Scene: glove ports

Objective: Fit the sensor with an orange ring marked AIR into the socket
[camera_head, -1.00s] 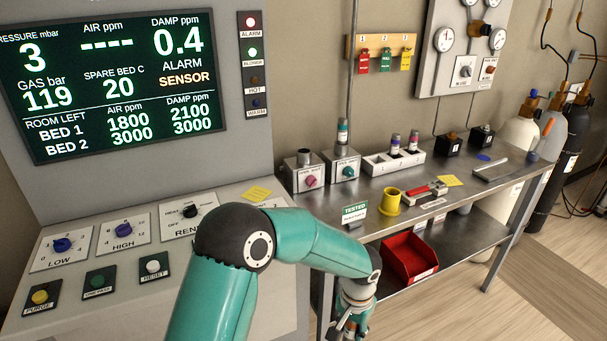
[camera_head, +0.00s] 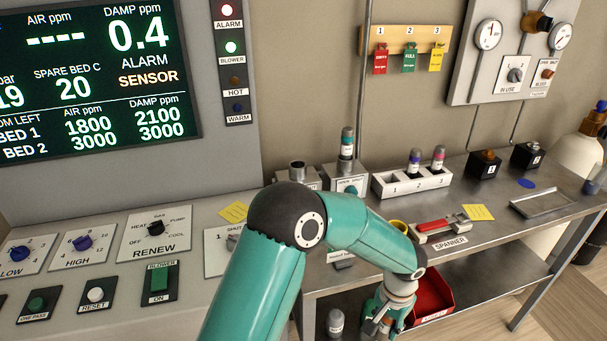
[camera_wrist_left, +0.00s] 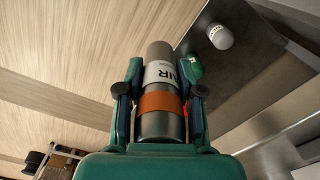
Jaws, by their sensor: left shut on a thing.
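My left gripper (camera_head: 376,326) hangs low in front of the bench in the head view. In the left wrist view its fingers (camera_wrist_left: 163,95) are shut around a grey cylindrical sensor (camera_wrist_left: 158,124) with an orange ring and a white label, partly readable as AIR. The sensor cannot be made out in the head view. A box with a dark, empty-looking round socket (camera_head: 298,169) on top stands on the bench, its front mostly hidden by my arm. Beside it a second box (camera_head: 349,184) holds a teal-ringed sensor (camera_head: 347,144). My right gripper is not in view.
A white numbered rack (camera_head: 411,182) holds two sensors; its first slot looks empty. A red-handled spanner (camera_head: 440,224) and yellow note (camera_head: 478,212) lie on the bench. Below are a red bin (camera_head: 432,293) and a grey-capped cylinder (camera_head: 336,321).

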